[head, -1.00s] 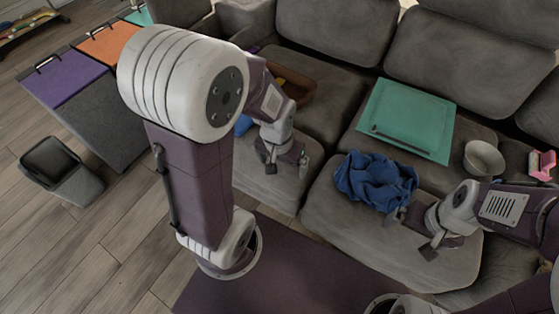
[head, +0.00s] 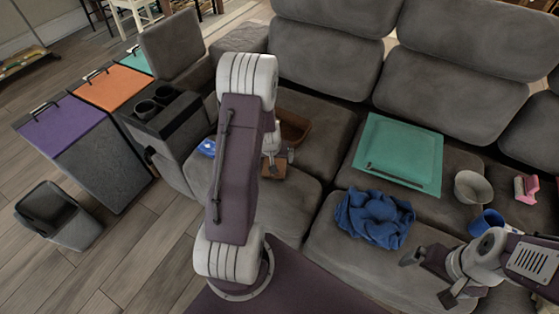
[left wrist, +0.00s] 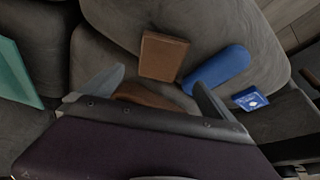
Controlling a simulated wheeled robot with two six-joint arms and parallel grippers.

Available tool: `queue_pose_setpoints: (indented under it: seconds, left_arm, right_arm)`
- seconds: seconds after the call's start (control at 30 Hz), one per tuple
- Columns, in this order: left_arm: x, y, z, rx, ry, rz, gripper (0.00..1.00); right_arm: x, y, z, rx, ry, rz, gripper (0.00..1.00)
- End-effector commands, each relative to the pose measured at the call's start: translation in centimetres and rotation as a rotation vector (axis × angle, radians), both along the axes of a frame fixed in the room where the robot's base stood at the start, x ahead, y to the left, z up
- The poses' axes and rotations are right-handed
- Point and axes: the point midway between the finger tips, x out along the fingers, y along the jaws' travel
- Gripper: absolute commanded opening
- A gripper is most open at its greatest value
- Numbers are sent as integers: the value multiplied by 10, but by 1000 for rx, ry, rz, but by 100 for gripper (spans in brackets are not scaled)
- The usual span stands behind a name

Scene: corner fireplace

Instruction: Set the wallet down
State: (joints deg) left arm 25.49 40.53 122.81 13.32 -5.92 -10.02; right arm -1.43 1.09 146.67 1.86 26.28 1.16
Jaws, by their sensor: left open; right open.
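The brown wallet (left wrist: 163,57) lies flat on the grey sofa seat in the left wrist view. In the head view the wallet (head: 273,171) shows partly, just below my left gripper and beside my arm. My left gripper (left wrist: 158,88) is open, with its fingers apart and the wallet beyond them, clear of the jaws. In the head view my arm mostly hides this gripper. My right gripper (head: 428,278) is open and empty over the front of the sofa seat at the right.
A brown tray (head: 296,127) sits behind the wallet. A blue case (left wrist: 217,68) and a small blue pack (left wrist: 250,98) lie close to it. A blue cloth (head: 374,217), teal folder (head: 400,153), grey bowl (head: 473,188), blue mug (head: 487,222) and pink item (head: 526,189) occupy the right seats.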

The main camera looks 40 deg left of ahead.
Motion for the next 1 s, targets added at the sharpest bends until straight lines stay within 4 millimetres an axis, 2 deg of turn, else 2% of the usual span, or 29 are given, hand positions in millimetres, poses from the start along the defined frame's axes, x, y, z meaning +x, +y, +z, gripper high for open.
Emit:
queue_pose_setpoints:
  seconds: [0.13,0.3,0.5,0.7,0.8,1.0]
  left_arm:
    - [2,1,-8,0,-1,-1,100]
    - [10,5,-35,0,1,-3,100]
    - [13,6,-41,0,0,-3,100]
    - [19,11,-77,-1,1,-2,100]
    - [25,14,-88,0,-1,-3,100]
    - [26,14,-86,0,-1,-4,100]
  right_arm:
    - [0,0,-7,0,0,0,100]
    - [0,0,-22,0,0,0,100]
    - [0,0,-25,0,0,0,100]
    - [0,0,-50,0,0,0,100]
    - [0,0,-53,0,0,0,100]
    - [0,0,-50,0,0,0,100]
